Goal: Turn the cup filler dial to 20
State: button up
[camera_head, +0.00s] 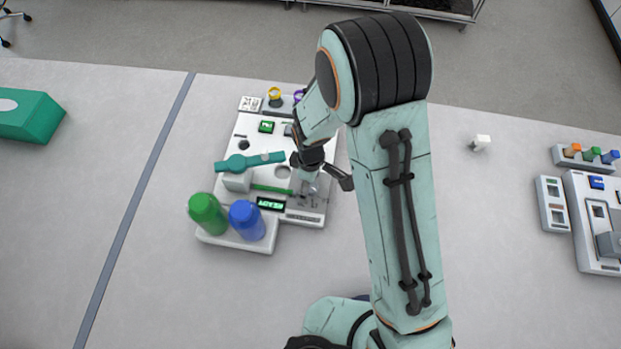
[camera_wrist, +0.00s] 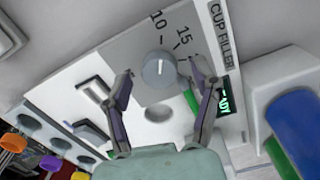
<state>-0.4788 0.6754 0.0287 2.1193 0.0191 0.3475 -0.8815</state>
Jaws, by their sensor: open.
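The cup filler dial (camera_wrist: 159,70) is a round grey knob with a light pointer line, set in a grey plate. In the wrist view the marks 10 and 15 show beside it; no 20 mark is legible. The cup filler panel (camera_head: 310,217) shows in the head view with its dial partly hidden by my gripper. My gripper (camera_wrist: 163,78) is open, with one finger on each side of the dial; I cannot tell whether they touch it. In the head view my gripper (camera_head: 320,178) is over the right part of the machine.
A lit green display (camera_head: 270,203) sits beside the dial area. Green (camera_head: 207,213) and blue (camera_head: 247,220) bottles stand at the machine's front left. A teal lever (camera_head: 250,162) lies across its left side. Other equipment (camera_head: 600,215) is far right; the bench between is mostly clear.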

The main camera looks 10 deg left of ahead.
jog(key=shift+f, duration=0.15)
grip_shut()
jog(key=shift+m, duration=0.4)
jog(key=m, duration=1.1)
jog(key=shift+d+m, duration=0.1)
jog(key=shift+m, duration=1.9)
